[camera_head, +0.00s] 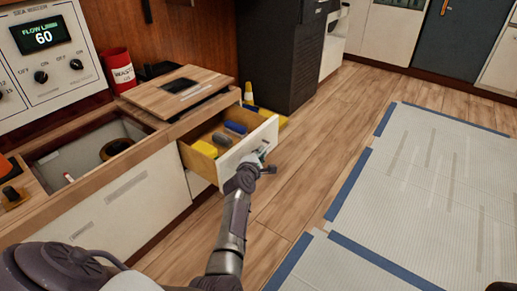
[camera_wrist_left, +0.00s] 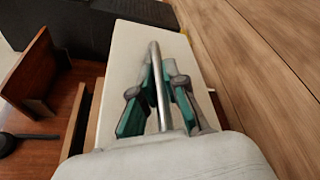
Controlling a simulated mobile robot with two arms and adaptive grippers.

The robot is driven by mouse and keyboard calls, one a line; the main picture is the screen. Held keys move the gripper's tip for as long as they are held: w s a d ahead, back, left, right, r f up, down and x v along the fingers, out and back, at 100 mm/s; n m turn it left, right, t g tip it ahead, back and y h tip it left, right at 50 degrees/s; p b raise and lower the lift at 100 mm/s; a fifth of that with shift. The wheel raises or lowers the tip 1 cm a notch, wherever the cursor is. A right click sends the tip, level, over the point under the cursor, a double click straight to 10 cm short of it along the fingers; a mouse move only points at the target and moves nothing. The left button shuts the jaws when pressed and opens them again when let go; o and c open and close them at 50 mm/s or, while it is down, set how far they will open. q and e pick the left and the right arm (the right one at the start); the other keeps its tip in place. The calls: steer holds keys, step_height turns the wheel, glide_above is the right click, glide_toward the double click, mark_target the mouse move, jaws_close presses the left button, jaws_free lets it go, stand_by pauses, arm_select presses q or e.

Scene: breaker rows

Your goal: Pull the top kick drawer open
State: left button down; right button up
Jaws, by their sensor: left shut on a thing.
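The top kick drawer (camera_head: 235,154) has a white front and wooden sides, and it stands out from the cabinet. Inside it are a yellow item (camera_head: 204,149) and blue and grey items. My left gripper (camera_head: 258,157) is at the drawer front, with its fingers shut on the drawer's handle. In the left wrist view, the teal-padded fingers (camera_wrist_left: 159,95) close around the metal bar handle (camera_wrist_left: 157,70) in front of the white drawer front (camera_wrist_left: 124,62). My right gripper does not show.
A white cabinet (camera_head: 118,212) with an open-topped bin lies left of the drawer. A red canister (camera_head: 118,70) stands on the counter. A dark appliance (camera_head: 280,52) stands behind the drawer. The wooden floor (camera_head: 290,175) right of the drawer is clear, with blue-edged mats (camera_head: 430,190) beyond.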

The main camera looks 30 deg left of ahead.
arm_select(q)
steer(key=shift+d, duration=0.3)
steer(key=c, duration=1.2)
jaws_free()
